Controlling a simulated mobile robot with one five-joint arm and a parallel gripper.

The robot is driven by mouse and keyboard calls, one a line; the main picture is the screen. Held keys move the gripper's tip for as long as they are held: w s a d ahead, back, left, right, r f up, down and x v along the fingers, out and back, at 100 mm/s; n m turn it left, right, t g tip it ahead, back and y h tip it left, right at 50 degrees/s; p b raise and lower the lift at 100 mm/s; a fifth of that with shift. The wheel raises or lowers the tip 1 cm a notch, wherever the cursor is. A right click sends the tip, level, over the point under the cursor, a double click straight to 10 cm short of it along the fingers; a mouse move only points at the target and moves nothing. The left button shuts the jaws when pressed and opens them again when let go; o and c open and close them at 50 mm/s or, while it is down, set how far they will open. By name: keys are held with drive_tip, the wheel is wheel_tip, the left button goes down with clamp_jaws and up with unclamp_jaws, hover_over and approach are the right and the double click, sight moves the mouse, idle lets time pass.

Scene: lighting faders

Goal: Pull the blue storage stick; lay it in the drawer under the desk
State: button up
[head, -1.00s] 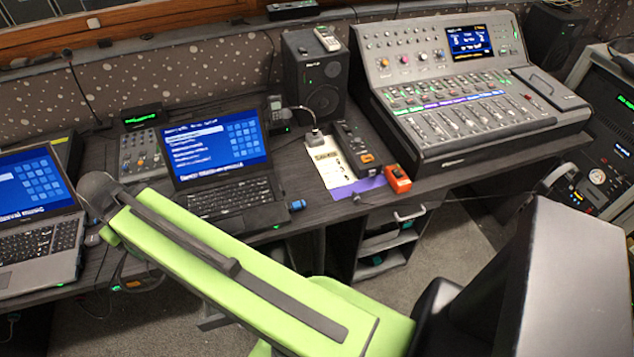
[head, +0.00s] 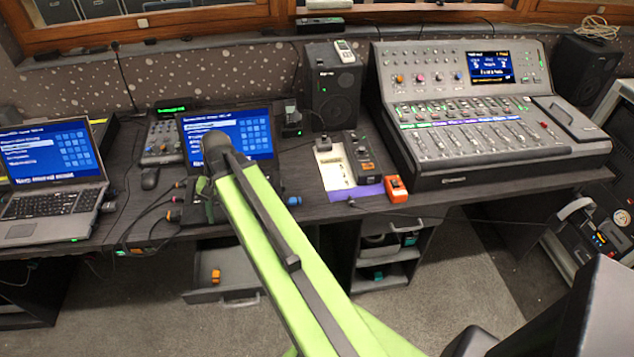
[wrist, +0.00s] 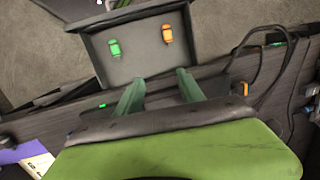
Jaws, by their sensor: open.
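The blue storage stick (head: 294,201) sticks out at the right side of the middle laptop (head: 228,138), near the desk's front edge. I cannot make it out in the wrist view. The drawer (head: 240,300) under the desk is pulled open, below and in front of that laptop. In the wrist view the drawer (wrist: 137,68) holds a green stick (wrist: 114,47) and an orange stick (wrist: 167,33), lying apart. My gripper (wrist: 160,92) is open and empty, its fingers pointing toward the drawer. In the head view my arm covers part of the laptop.
Another laptop (head: 50,180) stands at the left, with cables (head: 140,225) hanging over the desk edge between the laptops. An orange device (head: 396,189) sits at the front edge near the mixer (head: 480,110). Open shelves (head: 385,275) stand under the desk. The floor in front is bare carpet.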

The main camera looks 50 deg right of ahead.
sight(299, 199)
drive_tip(key=s+d+m, duration=0.1)
drive_tip(key=d+m, duration=0.1)
drive_tip(key=d, duration=0.2)
drive_tip(key=s+d+m+t+y, duration=0.1)
drive_tip(key=d+m, duration=0.2)
drive_tip(key=d, duration=0.2)
drive_tip(key=s+d+m+y+b, duration=0.1)
drive_tip(key=d+m, duration=0.2)
drive_tip(key=d, duration=0.2)
drive_tip(key=shift+s+f+t, duration=0.1)
drive_tip(key=shift+f+t, duration=0.2)
drive_tip(key=s+d+r+m+t+y+b, duration=0.1)
drive_tip(key=s+d+m+t, duration=0.1)
drive_tip(key=s+d+m, duration=0.4)
drive_tip(key=s+d+m+t, duration=0.1)
drive_tip(key=s+d+m, duration=0.25)
drive_tip(key=d, duration=0.45)
drive_tip(key=shift+m, duration=0.25)
drive_tip(key=b+x, duration=0.4)
drive_tip(key=x, duration=0.1)
drive_tip(key=b+x, duration=0.3)
drive_tip(key=shift+w+d+r, duration=0.1)
drive_tip(key=shift+w+d, duration=0.05)
drive_tip(key=shift+w, duration=0.2)
drive_tip(key=shift+w+a+f+b, duration=0.3)
drive_tip(key=shift+f+b, duration=0.05)
drive_tip(key=shift+b, duration=0.05)
drive_tip(key=shift+c, duration=0.2)
clamp_jaws()
